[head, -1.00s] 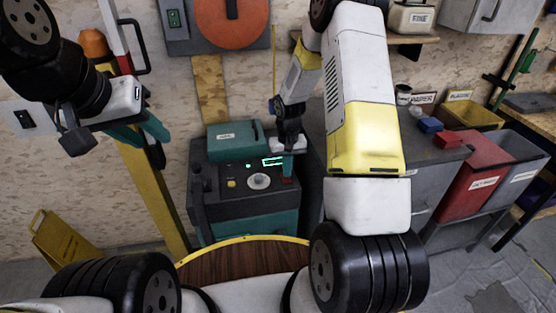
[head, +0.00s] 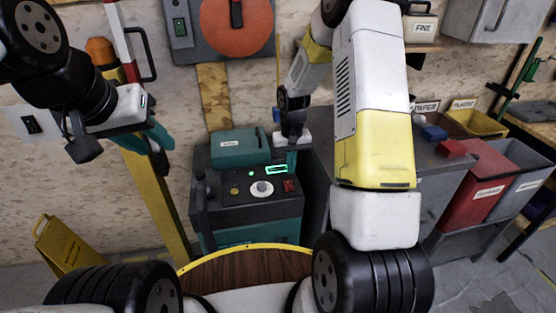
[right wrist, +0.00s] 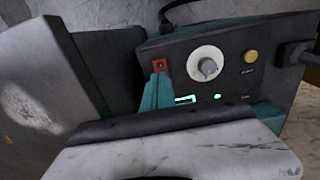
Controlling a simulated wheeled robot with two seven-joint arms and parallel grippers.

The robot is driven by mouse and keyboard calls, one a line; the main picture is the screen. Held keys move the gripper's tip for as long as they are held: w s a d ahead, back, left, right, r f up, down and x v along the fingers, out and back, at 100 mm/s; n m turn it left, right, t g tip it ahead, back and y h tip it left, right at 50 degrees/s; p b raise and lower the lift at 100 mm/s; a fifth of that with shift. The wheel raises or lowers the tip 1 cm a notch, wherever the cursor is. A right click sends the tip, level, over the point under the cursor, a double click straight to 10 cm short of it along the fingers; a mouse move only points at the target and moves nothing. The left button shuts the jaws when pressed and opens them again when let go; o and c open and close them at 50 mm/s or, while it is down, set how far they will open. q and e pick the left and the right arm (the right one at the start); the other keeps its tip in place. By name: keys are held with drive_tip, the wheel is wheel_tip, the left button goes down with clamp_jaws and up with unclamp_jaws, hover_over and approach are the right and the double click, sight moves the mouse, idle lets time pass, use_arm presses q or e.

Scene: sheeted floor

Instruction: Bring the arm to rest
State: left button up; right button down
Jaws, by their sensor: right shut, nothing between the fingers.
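My right gripper (head: 291,164) is shut and empty, its teal fingers just above the control panel of the dark grey and teal machine (head: 250,215). In the right wrist view the shut fingers (right wrist: 160,88) appear just below a red switch (right wrist: 161,65) on that panel. The red switch also shows in the head view (head: 290,186), below the fingertips; a gap shows between them. My left gripper (head: 147,138) hangs at the upper left in front of the yellow post, its teal fingers apart and nothing seen between them.
The panel has a white dial (head: 262,188), a yellow button (head: 235,189) and a lit green display (head: 276,169). A grey cabinet, a red bin (head: 480,180) and a grey bin (head: 520,178) stand right. A yellow floor sign (head: 62,245) stands left.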

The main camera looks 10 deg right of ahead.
drive_tip(key=s+r+t, duration=0.2)
drive_tip(key=s+r, duration=0.2)
drive_tip(key=r, duration=0.6)
drive_tip(key=s+r+t, duration=0.1)
drive_tip(key=s+r, duration=0.3)
drive_tip(key=r, duration=0.6)
drive_tip(key=s+a+r+t+y, duration=0.1)
drive_tip(key=s+r, duration=0.4)
drive_tip(key=s, duration=0.3)
drive_tip(key=s+a+r+t+y, duration=0.1)
drive_tip(key=s+r, duration=0.3)
drive_tip(key=s, duration=0.4)
drive_tip(key=shift+s+r+t, duration=0.15)
drive_tip(key=shift+r+t, duration=0.2)
drive_tip(key=shift+t, duration=0.25)
